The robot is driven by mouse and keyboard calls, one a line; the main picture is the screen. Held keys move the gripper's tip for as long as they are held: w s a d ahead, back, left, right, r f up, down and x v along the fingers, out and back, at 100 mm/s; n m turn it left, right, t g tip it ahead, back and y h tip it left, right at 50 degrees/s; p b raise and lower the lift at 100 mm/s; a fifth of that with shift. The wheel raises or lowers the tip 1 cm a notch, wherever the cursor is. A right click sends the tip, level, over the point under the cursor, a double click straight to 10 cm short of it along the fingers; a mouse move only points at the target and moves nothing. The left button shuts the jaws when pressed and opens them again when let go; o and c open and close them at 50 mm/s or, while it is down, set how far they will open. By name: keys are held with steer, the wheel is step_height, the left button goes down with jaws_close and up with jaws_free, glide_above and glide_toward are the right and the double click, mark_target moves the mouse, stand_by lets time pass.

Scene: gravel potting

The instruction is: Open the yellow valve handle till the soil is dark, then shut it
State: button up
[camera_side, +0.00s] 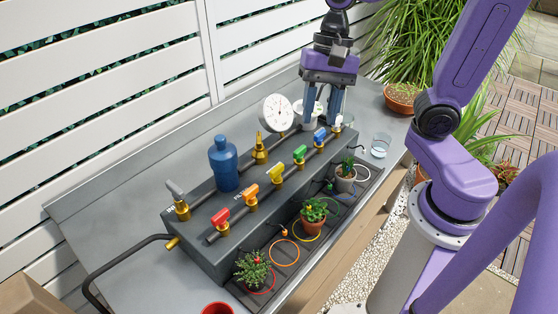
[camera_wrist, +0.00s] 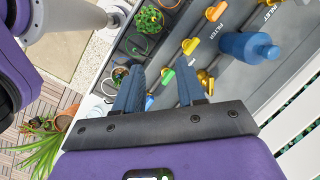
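The yellow valve handle (camera_side: 277,172) sits in the middle of a row of coloured handles on the grey manifold. I cannot tell from its angle whether its valve is open. My gripper (camera_side: 322,117) points down over the far right end of the row, well apart from the yellow handle. Its blue fingers are spread with nothing between them, also in the wrist view (camera_wrist: 158,88). A terracotta pot (camera_side: 313,226) with a leafy green plant stands in front of the row, with a yellow ring around its base. Its soil is mostly hidden by leaves, so its shade is unclear.
Red (camera_side: 220,217), orange (camera_side: 250,191), green (camera_side: 299,153) and blue (camera_side: 319,136) handles share the row. Behind it stand a blue bottle (camera_side: 223,165), a brass fitting (camera_side: 260,150) and a round gauge (camera_side: 278,112).

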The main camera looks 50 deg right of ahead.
mark_target(277, 167)
steer(key=w+d+r+m+y, duration=0.1)
steer(key=w+r+m+y, duration=0.15)
steer(key=w+m, duration=0.5)
steer(key=shift+m+t+h, duration=0.4)
steer(key=shift+m+h, duration=0.15)
steer(key=shift+m, duration=0.4)
steer(key=x, duration=0.5)
steer(key=s+x, duration=0.1)
steer(key=x, duration=1.1)
steer(key=shift+s+r, duration=0.1)
steer(key=shift+s, duration=0.3)
jaws_close()
